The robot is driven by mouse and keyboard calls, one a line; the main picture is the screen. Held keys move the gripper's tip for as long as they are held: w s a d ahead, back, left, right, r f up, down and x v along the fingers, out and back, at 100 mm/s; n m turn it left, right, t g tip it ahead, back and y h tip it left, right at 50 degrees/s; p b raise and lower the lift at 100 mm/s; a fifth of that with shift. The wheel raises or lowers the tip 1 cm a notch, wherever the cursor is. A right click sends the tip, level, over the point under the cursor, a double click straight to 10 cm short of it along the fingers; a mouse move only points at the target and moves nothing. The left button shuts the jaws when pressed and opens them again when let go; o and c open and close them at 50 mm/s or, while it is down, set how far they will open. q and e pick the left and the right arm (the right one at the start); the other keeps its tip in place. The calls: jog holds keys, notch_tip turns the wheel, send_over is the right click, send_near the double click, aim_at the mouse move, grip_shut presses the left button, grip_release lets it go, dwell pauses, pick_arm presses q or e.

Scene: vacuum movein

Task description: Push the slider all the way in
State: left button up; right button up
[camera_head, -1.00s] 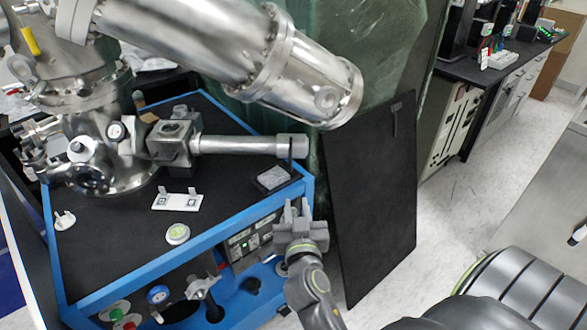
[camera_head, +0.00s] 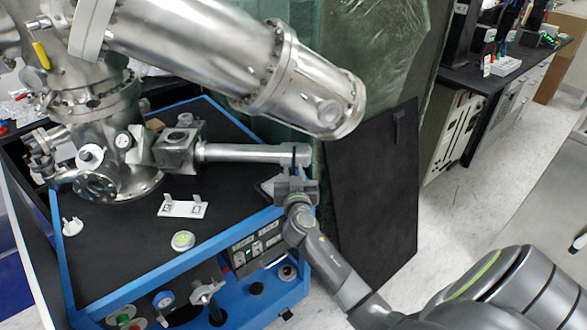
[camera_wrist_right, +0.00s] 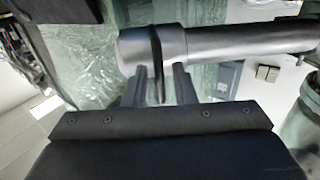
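The slider (camera_head: 250,153) is a horizontal metal tube that runs right from the block on the chamber. A thin dark tab (camera_head: 294,155) crosses it near its thicker right end. In the right wrist view the slider (camera_wrist_right: 230,45) crosses the upper part, and the black tab (camera_wrist_right: 155,55) hangs down from it. My right gripper (camera_head: 296,181) is just below the slider's right end. In the wrist view its fingers (camera_wrist_right: 161,85) are apart, with the lower part of the tab between them, nearer the left finger. Contact cannot be told. My left gripper is not in view.
A large metal cylinder (camera_head: 240,60) slants above the slider. The blue-framed black table (camera_head: 120,240) lies below it, with a small white bracket (camera_head: 182,210) on top. A black panel (camera_head: 370,190) leans behind my right arm. Floor is open at right.

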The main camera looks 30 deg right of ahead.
jog(key=shift+w+d, duration=0.3)
jog(key=shift+w, duration=0.25)
jog(key=shift+c, duration=0.2)
grip_shut()
